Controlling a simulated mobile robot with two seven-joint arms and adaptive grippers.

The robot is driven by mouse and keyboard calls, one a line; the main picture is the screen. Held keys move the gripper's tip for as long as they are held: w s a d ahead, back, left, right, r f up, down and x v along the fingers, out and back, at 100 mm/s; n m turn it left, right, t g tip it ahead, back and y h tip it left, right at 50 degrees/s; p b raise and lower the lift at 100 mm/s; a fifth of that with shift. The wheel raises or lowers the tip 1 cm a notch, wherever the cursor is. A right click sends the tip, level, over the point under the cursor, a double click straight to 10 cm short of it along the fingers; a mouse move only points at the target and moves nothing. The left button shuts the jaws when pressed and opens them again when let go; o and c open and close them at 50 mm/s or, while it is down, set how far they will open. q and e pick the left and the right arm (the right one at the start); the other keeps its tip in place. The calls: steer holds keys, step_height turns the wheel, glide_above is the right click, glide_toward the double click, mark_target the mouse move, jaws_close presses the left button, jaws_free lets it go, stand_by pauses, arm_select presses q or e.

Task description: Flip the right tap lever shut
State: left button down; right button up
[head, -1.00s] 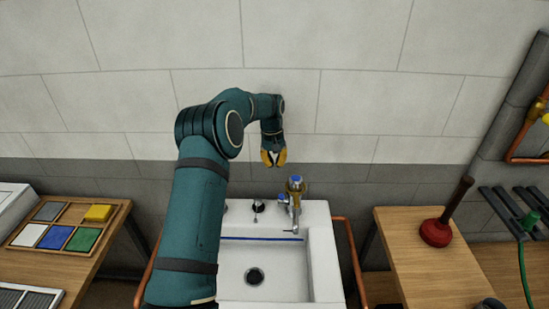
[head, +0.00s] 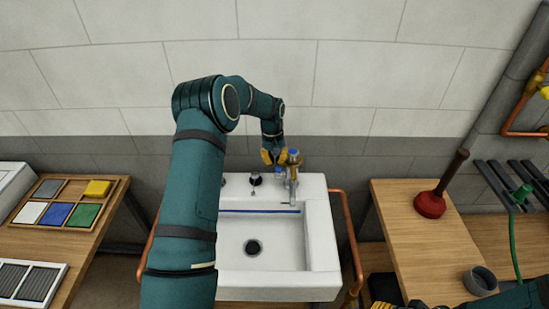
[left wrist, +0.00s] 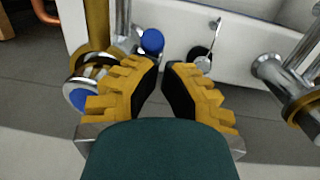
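The right tap (head: 292,176) stands at the back of the white sink, with a blue cap on top and a chrome spout. My left gripper (head: 272,162) points down just left of it, level with its upper part. In the left wrist view my yellow-and-black fingers (left wrist: 161,68) have their tips close together with nothing visible between them. There the tap (left wrist: 95,68) is on the left, with a blue end (left wrist: 151,40) beside the left fingertip; I cannot tell whether they touch. My right gripper (head: 386,291) is partly in view at the bottom; its fingers are unclear.
A black knob with a chrome lever (head: 255,180) sits at the sink's back ledge. Another chrome fitting (left wrist: 290,80) shows at right in the wrist view. Copper pipe (head: 345,230) flanks the sink (head: 325,255). A bench with a plunger (head: 432,204) stands right.

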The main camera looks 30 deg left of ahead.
steer(key=shift+f, duration=0.1)
arm_select(q)
steer(key=shift+s+d+f+t+b, duration=0.1)
steer(key=shift+s+d+t+b, duration=0.15)
steer(key=shift+b, duration=0.35)
arm_select(e)
steer(key=shift+f, duration=0.6)
steer(key=shift+f, duration=0.1)
arm_select(q)
steer(key=s+d+f+t+y+b, duration=0.2)
steer(key=s+f+b, duration=0.4)
steer(key=b, duration=0.7)
steer(key=shift+d+f+t, duration=0.4)
steer(key=shift+d+t, duration=0.35)
steer(key=shift+d, duration=0.05)
arm_select(e)
step_height(320, 180, down, 14)
steer(key=s, duration=0.2)
steer(key=shift+s+g, duration=0.3)
arm_select(q)
steer(key=shift+s, duration=0.1)
arm_select(e)
steer(key=shift+a, duration=0.1)
